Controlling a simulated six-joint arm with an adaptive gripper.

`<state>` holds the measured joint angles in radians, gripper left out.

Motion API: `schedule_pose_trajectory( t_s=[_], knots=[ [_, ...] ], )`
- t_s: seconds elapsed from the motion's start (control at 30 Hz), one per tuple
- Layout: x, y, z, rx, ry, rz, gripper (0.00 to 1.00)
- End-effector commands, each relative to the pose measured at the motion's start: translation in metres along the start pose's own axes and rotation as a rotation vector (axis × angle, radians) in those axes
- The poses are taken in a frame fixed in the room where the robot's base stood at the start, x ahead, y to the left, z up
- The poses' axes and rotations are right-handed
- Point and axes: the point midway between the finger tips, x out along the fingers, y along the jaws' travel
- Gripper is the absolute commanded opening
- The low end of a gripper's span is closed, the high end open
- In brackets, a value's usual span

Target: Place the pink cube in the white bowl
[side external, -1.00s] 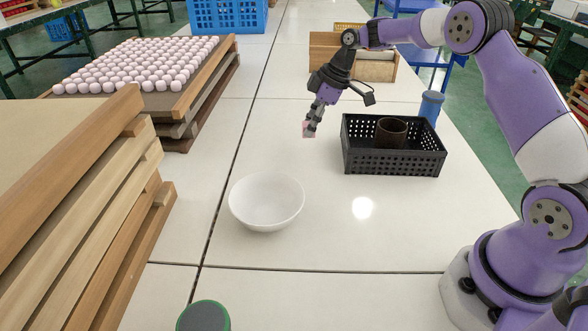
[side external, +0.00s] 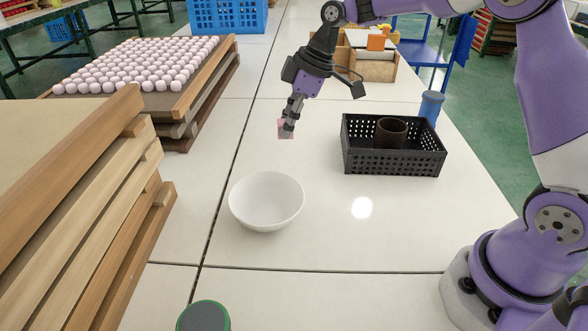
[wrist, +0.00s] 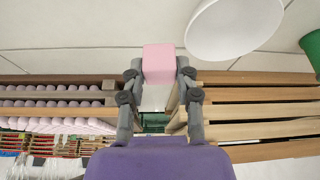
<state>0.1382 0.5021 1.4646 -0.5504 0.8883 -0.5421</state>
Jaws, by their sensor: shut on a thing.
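The pink cube (side external: 285,129) is held between the fingertips of my gripper (side external: 289,124), above the white table and behind the bowl in the side view. In the wrist view the pink cube (wrist: 159,63) sits between the two grey fingers of my gripper (wrist: 159,72). The white bowl (side external: 266,203) stands upright on the table, in front of and below the gripper, and looks empty. It also shows in the wrist view (wrist: 234,28) at the upper right, apart from the cube.
A black perforated basket (side external: 393,163) holding a dark brown cylinder (side external: 391,132) stands to the right. A blue cylinder (side external: 431,106) is behind it. Wooden boards (side external: 110,215) and a tray of pale balls (side external: 140,65) are at left. A green-rimmed round thing (side external: 204,318) lies in front.

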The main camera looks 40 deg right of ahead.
Motion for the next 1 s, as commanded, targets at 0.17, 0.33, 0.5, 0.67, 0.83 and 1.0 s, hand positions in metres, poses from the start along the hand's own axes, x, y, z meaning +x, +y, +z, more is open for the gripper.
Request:
schedule_pose_trajectory(
  t_s=[0.17, 0.33, 0.5, 0.67, 0.83, 1.0],
  knots=[
    [-0.004, -0.041, -0.029, -0.243, 0.009, -0.112, 0.09],
    [-0.011, -0.085, -0.046, -0.525, 0.003, -0.222, 0.09],
    [-0.01, -0.101, -0.048, -0.637, -0.003, -0.263, 0.09],
    [0.004, -0.101, -0.042, -0.635, -0.003, -0.266, 0.09],
    [0.026, -0.101, -0.032, -0.633, -0.004, -0.265, 0.09],
    [0.048, -0.1, -0.023, -0.633, -0.004, -0.264, 0.09]
  ],
)
